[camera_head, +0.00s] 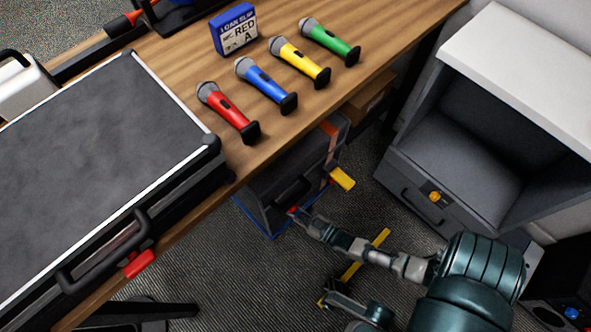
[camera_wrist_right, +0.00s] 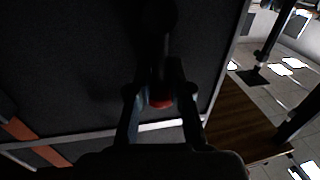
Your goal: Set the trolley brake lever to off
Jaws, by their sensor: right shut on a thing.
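A dark case-like trolley box (camera_head: 268,182) with blue lower edges stands on the floor under the table. My right arm reaches in from the lower right, and my right gripper (camera_head: 297,214) is at the box's lower front. A small red piece (camera_head: 292,209) shows at its fingertips. In the right wrist view the red piece (camera_wrist_right: 160,103) sits between the two fingers, which are shut on it. I cannot tell whether it is the brake lever or which setting it has. A yellow handle (camera_head: 342,178) sticks out from the box's right side. My left gripper is not in view.
Red (camera_head: 229,112), blue (camera_head: 266,86), yellow (camera_head: 299,63) and green (camera_head: 330,42) microphones lie on the wooden table (camera_head: 180,63) by a blue label block (camera_head: 234,30). A large dark case (camera_head: 80,140) covers the left. A grey open cabinet (camera_head: 470,150) stands right.

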